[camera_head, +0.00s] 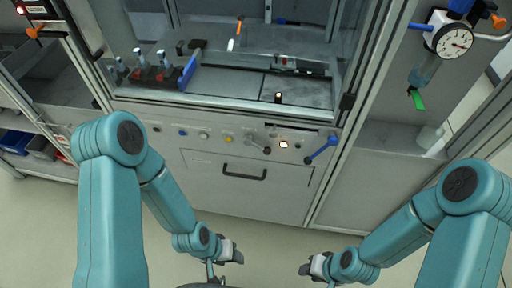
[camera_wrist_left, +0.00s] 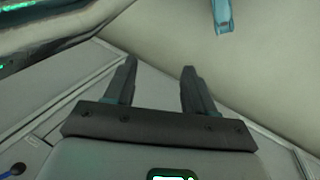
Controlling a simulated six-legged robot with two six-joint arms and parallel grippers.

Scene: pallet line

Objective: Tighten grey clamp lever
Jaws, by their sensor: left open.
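A grey lever with a dark knob (camera_head: 258,143), which looks like the clamp lever, sticks out of the front panel of the machine, slanting down to the right. It is small in the head view, so how tight it is cannot be told. My left gripper (camera_head: 233,250) is low in front of the machine, well below the panel and apart from the lever. In the left wrist view its two dark fingers (camera_wrist_left: 158,70) are spread with nothing between them. My right gripper (camera_head: 307,269) is also low, to the right, apart from the machine; its fingers are too small to judge.
A blue lever (camera_head: 322,149) sits right of the grey one on the panel, with several buttons to its left. A drawer with a black handle (camera_head: 244,173) is below. A pressure gauge (camera_head: 454,41) hangs at upper right. The floor (camera_head: 270,233) in front looks clear.

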